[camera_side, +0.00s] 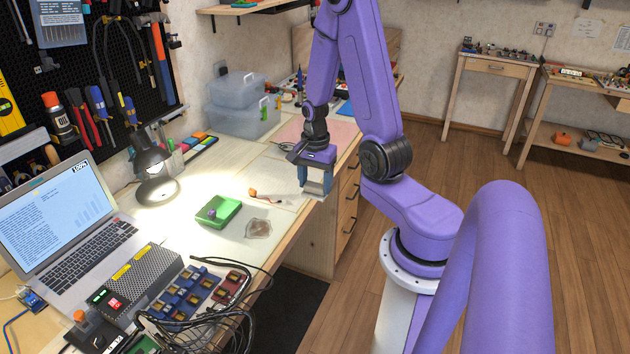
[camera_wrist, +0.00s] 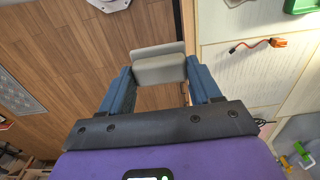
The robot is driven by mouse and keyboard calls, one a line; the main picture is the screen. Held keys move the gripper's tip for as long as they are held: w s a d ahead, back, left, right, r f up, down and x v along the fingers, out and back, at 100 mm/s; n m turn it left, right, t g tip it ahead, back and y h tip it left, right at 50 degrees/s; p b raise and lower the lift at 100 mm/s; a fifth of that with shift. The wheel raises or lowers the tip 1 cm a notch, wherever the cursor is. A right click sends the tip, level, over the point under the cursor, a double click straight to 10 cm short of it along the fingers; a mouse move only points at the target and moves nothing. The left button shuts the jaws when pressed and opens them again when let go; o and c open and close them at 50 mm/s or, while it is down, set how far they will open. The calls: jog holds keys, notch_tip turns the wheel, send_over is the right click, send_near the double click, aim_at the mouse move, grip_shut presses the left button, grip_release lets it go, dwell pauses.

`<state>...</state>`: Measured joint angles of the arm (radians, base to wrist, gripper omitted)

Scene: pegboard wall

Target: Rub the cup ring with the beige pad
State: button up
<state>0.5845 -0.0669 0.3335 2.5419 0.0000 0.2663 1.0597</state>
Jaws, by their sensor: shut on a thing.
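My gripper (camera_side: 317,186) is over the front edge of the workbench, with its blue fingers shut on a beige-grey pad. In the wrist view my gripper (camera_wrist: 160,82) holds the pad (camera_wrist: 158,68) between its fingertips, above the bench edge and the floor. In the side view only the pad's lower part (camera_side: 313,196) shows below the fingers. I cannot make out a cup ring on the bench in either view.
A green tray (camera_side: 218,211), a translucent brownish piece (camera_side: 258,228) and an orange part with wires (camera_side: 265,196) lie on the bench (camera_side: 215,175). A desk lamp (camera_side: 152,160) and laptop (camera_side: 75,225) stand left. Clear tubs (camera_side: 240,105) stand behind.

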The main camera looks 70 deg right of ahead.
jog(key=w+a+f, duration=0.3)
jog(key=w+a, duration=0.3)
jog(key=w, duration=0.1)
jog(key=w+a+f, duration=0.2)
jog(key=w+a, duration=0.3)
jog(key=w, duration=0.3)
jog(key=shift+s+a+f, duration=0.1)
jog(key=shift+s+f, duration=0.05)
jog(key=shift+f, duration=1.35)
jog(key=shift+s+a+f, duration=0.1)
jog(key=shift+f, duration=1.4)
notch_tip(320, 180, down, 2)
jog(key=shift+d, duration=0.8)
jog(key=shift+c, duration=0.4)
jog(key=shift+d+f, duration=0.1)
jog(key=shift+d, duration=4.4)
jog(key=shift+a, duration=5.4)
jog(key=shift+w+d, duration=0.1)
jog(key=shift+w, duration=0.35)
jog(key=shift+w+d, duration=0.1)
jog(key=shift+d, duration=5.25)
jog(key=shift+a, duration=5.35)
notch_tip(320, 180, up, 8)
